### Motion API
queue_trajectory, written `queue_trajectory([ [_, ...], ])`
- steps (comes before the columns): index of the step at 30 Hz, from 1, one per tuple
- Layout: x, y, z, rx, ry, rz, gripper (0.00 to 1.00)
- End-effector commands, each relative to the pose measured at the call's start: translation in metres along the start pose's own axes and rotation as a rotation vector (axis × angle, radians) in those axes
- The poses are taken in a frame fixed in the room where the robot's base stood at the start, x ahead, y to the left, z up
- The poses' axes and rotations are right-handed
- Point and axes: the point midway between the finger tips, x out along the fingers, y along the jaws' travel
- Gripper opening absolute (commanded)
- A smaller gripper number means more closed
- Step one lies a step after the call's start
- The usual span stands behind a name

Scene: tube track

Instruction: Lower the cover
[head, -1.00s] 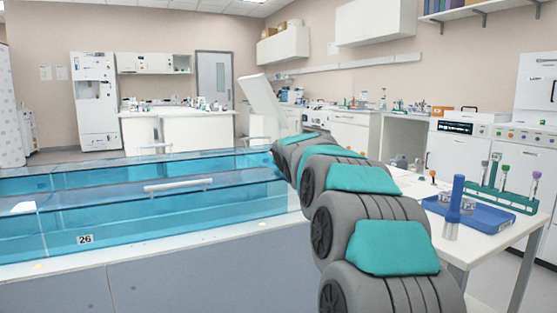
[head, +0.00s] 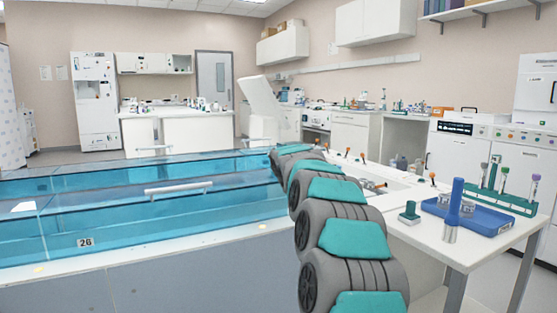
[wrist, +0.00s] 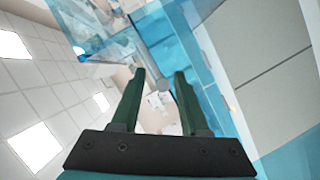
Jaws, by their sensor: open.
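A clear blue cover (head: 110,205) with a white bar handle (head: 178,188) runs along the track at the left in the head view. A tag reading 26 is on its front side. I cannot tell for sure whether this cover is raised or down. In the wrist view, clear blue panels (wrist: 190,95) pass behind and beside my gripper (wrist: 159,76). Its two green fingers are apart, with nothing held between them. A small grey part shows beyond the fingertips; I cannot tell what it is. My gripper is hidden in the head view.
A white table (head: 420,235) at the right carries a blue tray (head: 480,215), a tube rack (head: 505,200) and a small green block (head: 409,213). A tilted white panel (head: 262,98) stands beyond the track. My arm passes between track and table.

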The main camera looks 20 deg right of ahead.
Motion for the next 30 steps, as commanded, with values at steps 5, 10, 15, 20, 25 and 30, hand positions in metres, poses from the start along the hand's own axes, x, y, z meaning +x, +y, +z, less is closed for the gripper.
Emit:
queue_trajectory([
  [5,0.0007,-0.0005,0.0001,-0.001,0.0,-0.001,0.45],
  [10,0.0007,-0.0007,0.0001,-0.001,-0.001,-0.001,0.32],
  [15,0.0006,-0.0007,0.0001,-0.001,-0.001,-0.001,0.13],
  [20,0.0006,-0.0007,0.0001,-0.001,-0.001,-0.001,0.0],
  [25,0.0006,-0.0007,0.0001,-0.001,-0.001,-0.001,0.0],
  [30,0.0007,-0.001,0.0002,-0.001,-0.001,-0.002,0.0],
])
